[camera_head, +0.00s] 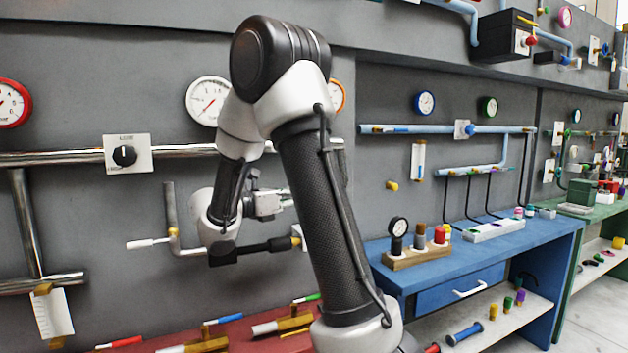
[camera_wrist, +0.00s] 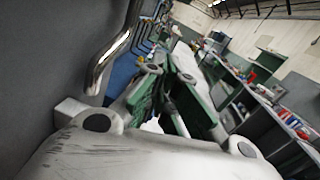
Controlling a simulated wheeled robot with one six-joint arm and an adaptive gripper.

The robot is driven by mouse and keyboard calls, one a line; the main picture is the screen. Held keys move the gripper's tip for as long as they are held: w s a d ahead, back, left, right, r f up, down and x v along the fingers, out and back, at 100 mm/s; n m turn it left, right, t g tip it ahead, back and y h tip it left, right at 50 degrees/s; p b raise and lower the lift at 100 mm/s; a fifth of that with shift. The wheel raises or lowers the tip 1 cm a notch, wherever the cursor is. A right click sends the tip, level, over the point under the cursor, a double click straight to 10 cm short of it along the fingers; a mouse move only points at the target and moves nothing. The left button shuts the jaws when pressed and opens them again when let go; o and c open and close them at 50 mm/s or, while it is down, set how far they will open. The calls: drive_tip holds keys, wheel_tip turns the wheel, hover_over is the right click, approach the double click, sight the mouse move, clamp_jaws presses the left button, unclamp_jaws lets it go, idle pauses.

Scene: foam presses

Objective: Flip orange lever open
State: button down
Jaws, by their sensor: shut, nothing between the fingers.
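I cannot make out an orange lever in either view; my arm hides part of the wall in the head view. My gripper (camera_head: 268,204) is close to the grey wall panel in the head view, small and partly hidden by its own wrist. Its fingers fill the middle of the wrist view (camera_wrist: 168,78); they are shut with nothing seen between them. A white-handled lever (camera_head: 147,243) sits on a brass fitting to the left.
Steel pipes (camera_head: 60,158) and a black knob on a white plate (camera_head: 124,155) are on the wall at left. Red (camera_head: 122,342), blue and green handled levers lie along the red bench below. A blue bench (camera_head: 505,262) with small parts stands at right.

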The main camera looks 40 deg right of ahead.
drive_tip(key=a+f, duration=0.2)
drive_tip(key=shift+w+a+f, duration=0.1)
drive_tip(key=shift+a+f, duration=0.05)
drive_tip(key=shift+a, duration=0.25)
idle(0.3)
